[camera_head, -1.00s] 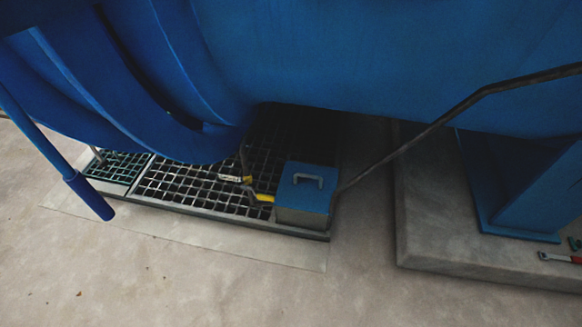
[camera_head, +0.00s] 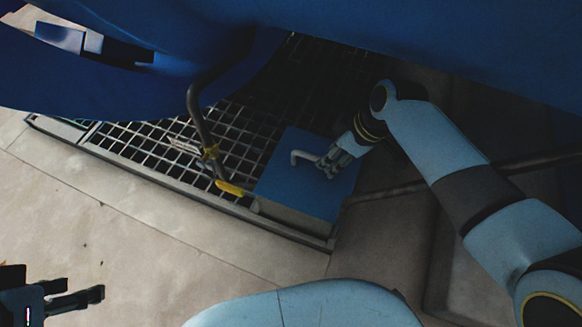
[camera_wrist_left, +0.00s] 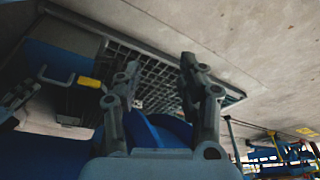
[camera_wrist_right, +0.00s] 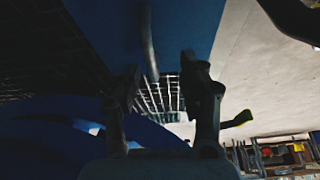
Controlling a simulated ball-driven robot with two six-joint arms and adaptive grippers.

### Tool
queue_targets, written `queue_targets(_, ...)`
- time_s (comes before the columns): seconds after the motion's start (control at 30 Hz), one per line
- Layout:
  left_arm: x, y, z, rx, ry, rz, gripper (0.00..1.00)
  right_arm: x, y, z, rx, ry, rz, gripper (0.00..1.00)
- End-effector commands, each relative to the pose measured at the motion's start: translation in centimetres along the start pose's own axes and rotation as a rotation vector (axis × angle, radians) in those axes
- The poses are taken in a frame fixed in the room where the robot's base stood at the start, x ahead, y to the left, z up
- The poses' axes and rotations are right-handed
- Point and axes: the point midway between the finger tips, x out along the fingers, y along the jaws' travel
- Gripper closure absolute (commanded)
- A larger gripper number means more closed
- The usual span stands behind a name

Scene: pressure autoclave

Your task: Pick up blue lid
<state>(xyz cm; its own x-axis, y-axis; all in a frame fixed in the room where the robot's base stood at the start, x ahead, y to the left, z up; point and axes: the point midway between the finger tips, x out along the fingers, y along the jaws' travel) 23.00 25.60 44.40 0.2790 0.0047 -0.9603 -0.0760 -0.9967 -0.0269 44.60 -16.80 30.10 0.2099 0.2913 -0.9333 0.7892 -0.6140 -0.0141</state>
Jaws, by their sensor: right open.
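The blue lid (camera_head: 290,180) is a flat square with a grey bar handle (camera_head: 302,156), on a grey box at the right end of the floor grating. My right gripper (camera_head: 330,168) is open at the handle, its fingers over the lid. In the right wrist view the handle (camera_wrist_right: 150,45) runs up between the two spread fingers (camera_wrist_right: 160,80), against the lid (camera_wrist_right: 195,25). I cannot tell whether they touch it. My left gripper (camera_head: 98,295) is open and empty at the lower left, far from the lid. The left wrist view shows its fingers (camera_wrist_left: 160,75) apart.
A dark pipe with a yellow handle (camera_head: 230,188) hangs just left of the lid. The large blue vessel (camera_head: 400,40) overhangs from above. The grating (camera_head: 150,150) lies left of the box, and a dark rail (camera_head: 540,161) runs to the right. The concrete floor (camera_head: 120,240) in front is clear.

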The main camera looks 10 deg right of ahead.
Motion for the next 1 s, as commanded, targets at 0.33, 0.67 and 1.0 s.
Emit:
queue_targets(0.33,1.0,0.3,-0.8,0.001,0.113,-0.001,0.60,1.6,0.6,-1.6,-0.069,0.025,-0.017,0.58)
queue_targets(0.67,2.9,0.2,-1.2,0.000,0.216,-0.008,0.60,2.8,0.6,-1.6,-0.067,0.024,-0.015,0.58)
queue_targets(1.0,6.3,0.4,-0.6,0.005,0.441,-0.020,0.60,5.3,0.8,-1.4,-0.066,0.022,-0.017,0.58)
